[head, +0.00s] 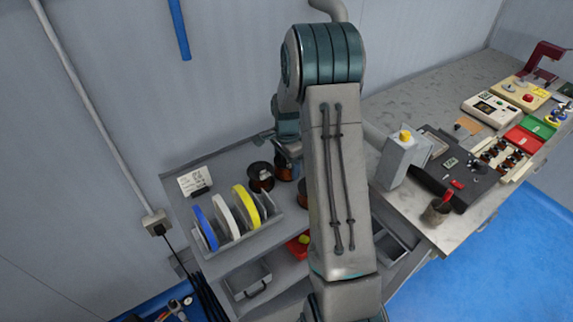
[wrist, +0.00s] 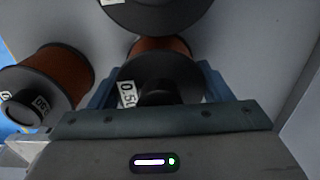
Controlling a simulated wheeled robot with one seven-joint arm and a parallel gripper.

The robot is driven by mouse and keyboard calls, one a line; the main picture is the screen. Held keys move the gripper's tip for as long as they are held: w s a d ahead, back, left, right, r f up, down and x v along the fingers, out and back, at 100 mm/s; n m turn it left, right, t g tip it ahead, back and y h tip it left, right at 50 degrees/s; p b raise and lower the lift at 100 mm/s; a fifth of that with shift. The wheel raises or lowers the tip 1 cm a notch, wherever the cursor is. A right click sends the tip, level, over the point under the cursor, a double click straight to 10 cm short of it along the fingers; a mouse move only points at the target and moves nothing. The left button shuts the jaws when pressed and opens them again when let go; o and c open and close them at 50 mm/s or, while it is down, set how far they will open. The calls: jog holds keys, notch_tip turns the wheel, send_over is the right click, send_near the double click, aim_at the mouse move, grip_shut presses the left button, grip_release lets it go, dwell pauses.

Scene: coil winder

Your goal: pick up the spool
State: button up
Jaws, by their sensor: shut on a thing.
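In the wrist view my gripper (wrist: 157,72) has its two blue fingers closed on either side of a spool (wrist: 175,75). This spool has a dark flange, a copper-brown winding and a white label that seems to read 0.50. In the head view my gripper (head: 287,150) is over the shelf, partly hidden by my arm, with a copper-coloured spool (head: 285,173) just below it. I cannot tell whether the held spool is clear of the shelf.
Another copper spool (wrist: 55,75) stands close on the left in the wrist view, and a dark flange (wrist: 155,14) shows at its top. A rack with blue, white and yellow discs (head: 238,238) stands nearby. A cluttered workbench (head: 407,207) is on the right.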

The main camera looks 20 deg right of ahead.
jog(key=shift+r, duration=0.15)
jog(key=shift+r+b, duration=0.3)
jog(key=shift+r, duration=0.45)
notch_tip(320, 180, up, 3)
jog(key=shift+f+b, duration=0.2)
jog(key=shift+b, duration=0.15)
jog(key=s+d+r+b, duration=0.2)
jog(key=s+d+r, duration=0.4)
jog(key=s, duration=0.3)
jog(key=shift+d+r, duration=0.4)
jog(key=shift+d, duration=0.4)
